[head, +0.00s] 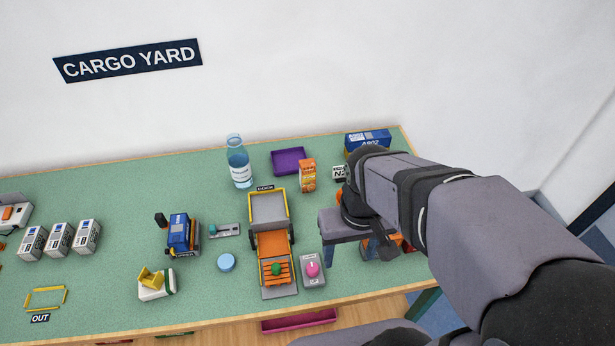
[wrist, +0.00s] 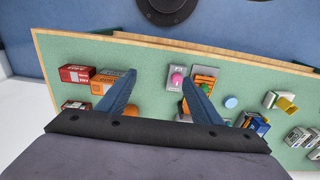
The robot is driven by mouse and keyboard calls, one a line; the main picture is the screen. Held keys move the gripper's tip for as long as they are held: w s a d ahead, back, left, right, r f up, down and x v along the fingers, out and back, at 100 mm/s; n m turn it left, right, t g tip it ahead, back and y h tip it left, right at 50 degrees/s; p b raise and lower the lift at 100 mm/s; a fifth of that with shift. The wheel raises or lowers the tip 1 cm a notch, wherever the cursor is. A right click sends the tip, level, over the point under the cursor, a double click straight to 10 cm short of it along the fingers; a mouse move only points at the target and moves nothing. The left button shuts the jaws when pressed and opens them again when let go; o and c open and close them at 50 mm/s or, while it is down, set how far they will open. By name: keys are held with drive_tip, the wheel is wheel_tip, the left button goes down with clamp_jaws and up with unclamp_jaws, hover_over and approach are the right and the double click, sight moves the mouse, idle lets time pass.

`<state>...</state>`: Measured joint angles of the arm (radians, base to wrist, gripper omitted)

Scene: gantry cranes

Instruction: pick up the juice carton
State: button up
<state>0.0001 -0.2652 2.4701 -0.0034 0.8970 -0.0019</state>
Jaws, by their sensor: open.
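The juice carton (head: 308,176) is a small orange carton with white markings. It stands upright on the green table in the head view, between the purple tray and the yellow-framed ramp. My gripper (head: 357,252) is to the right of the carton and nearer the table's front edge, clear of it. I cannot make out the juice carton in the wrist view; the gripper body covers much of the table there.
A clear blue bottle (head: 239,162) and a purple tray (head: 288,161) stand near the carton. The ramp (head: 272,255), a pink-button box (head: 313,271) and a blue box (head: 367,138) are also close. Red and orange containers (wrist: 103,83) lie beside my gripper.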

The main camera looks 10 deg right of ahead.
drive_tip(key=w+f+t+b, duration=0.3)
drive_tip(key=w+t+b, duration=0.1)
drive_tip(key=w, duration=0.4)
drive_tip(key=w+f+t+b, duration=0.3)
drive_tip(key=w+b, duration=0.1)
drive_tip(key=w, duration=0.4)
drive_tip(key=t+b, duration=0.5)
approach(309, 169)
drive_tip(key=s+d+r, duration=0.1)
drive_tip(key=d, duration=0.1)
drive_tip(key=w+a+r+t+y+b, duration=0.1)
drive_tip(key=w+r+t+b, duration=0.3)
drive_tip(key=t+b, duration=0.1)
wheel_tip(309, 169, down, 10)
drive_tip(key=shift+n+t, duration=0.3)
drive_tip(key=shift+n, duration=0.1)
drive_tip(key=shift+w+a+r+p, duration=0.1)
drive_tip(key=shift+w+a+p, duration=0.1)
drive_tip(key=shift+w, duration=0.75)
drive_tip(key=shift+w+a+p, duration=0.15)
drive_tip(key=shift+w+p, duration=0.1)
drive_tip(key=shift+w, duration=0.7)
drive_tip(key=shift+w+a+r+p, duration=0.1)
drive_tip(key=shift+w+a+p, duration=0.1)
drive_tip(key=shift+w, duration=0.7)
drive_tip(key=shift+w+a+p, duration=0.15)
drive_tip(key=shift+w+p, duration=0.2)
drive_tip(key=shift+w, duration=2.65)
drive_tip(key=shift+c, duration=0.6)
